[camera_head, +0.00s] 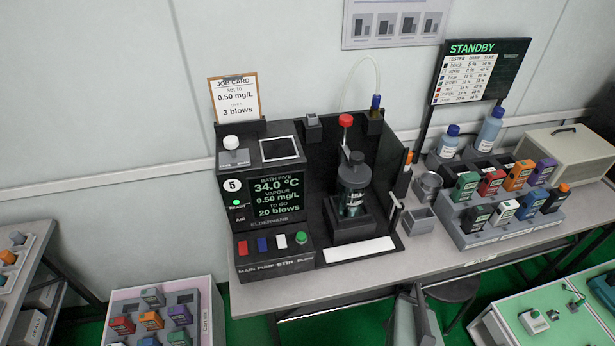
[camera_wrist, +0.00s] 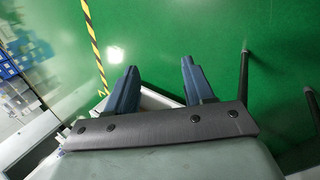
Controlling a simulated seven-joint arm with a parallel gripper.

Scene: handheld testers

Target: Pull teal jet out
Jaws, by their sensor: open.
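I cannot make out a clearly teal jet in either view. In the head view, the bath station (camera_head: 275,195) stands on the bench with a dark glass jar (camera_head: 353,180) in its bay. A red knob (camera_head: 346,120) stands above the jar. A blue-capped part (camera_head: 376,102) sits at the back right of the bay, by a clear tube. An orange-tipped part (camera_head: 408,158) is at the bay's right side. My gripper (camera_wrist: 159,64) is open in the wrist view, with two blue fingers apart and nothing between them. It points over green floor, away from the station.
A cart (camera_head: 205,290) holds more testers at lower left. A stool (camera_head: 452,289) is below the bench.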

